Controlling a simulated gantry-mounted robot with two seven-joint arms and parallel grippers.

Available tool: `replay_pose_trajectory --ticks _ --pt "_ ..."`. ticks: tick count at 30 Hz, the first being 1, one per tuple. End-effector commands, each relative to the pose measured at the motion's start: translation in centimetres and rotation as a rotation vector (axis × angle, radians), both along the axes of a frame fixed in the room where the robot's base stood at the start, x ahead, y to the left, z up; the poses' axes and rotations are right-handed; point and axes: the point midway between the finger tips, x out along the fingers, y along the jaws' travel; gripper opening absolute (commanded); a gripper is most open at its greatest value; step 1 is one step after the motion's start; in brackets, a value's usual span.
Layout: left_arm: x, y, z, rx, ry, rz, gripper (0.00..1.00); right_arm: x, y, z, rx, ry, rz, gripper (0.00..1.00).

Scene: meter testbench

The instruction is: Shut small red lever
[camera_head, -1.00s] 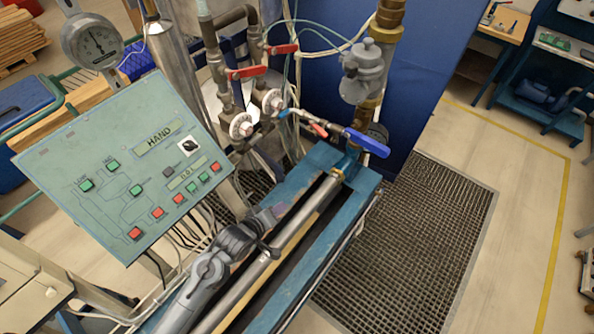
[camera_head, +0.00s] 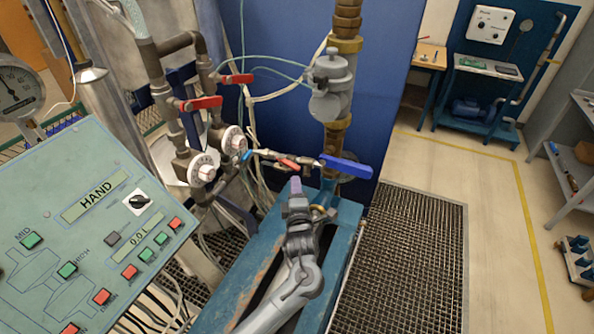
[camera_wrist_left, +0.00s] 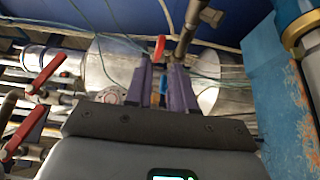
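The small red lever (camera_head: 289,163) sits on the thin pipe between the valves in the head view, between a small blue lever (camera_head: 247,156) and a large blue lever (camera_head: 346,166). My left gripper (camera_head: 296,186) is just below and in front of the small red lever, apart from it. In the left wrist view the purple fingers (camera_wrist_left: 164,80) stand apart with a gap between them and nothing held. A red lever end (camera_wrist_left: 159,47), seemingly the small one, shows beyond the fingertips. My right gripper is out of view.
Two larger red levers (camera_head: 203,103) (camera_head: 236,79) sit on the pipes at the left. A green control panel (camera_head: 90,222) stands at the front left. The blue bench frame (camera_head: 264,232) lies under my left arm. A vertical pipe with a grey meter (camera_head: 330,88) rises behind the large blue lever.

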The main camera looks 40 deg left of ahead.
Motion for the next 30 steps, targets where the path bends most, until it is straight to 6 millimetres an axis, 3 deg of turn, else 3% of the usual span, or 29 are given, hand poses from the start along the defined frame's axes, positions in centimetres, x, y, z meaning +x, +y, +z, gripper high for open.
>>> replay_pose_trajectory --ticks 16,30 --pt "6.0 5.5 0.2 0.002 0.002 0.000 0.23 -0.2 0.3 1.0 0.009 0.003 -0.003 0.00" --pt "7.1 6.6 0.0 0.000 0.001 -0.001 0.23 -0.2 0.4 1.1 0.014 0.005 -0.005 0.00"
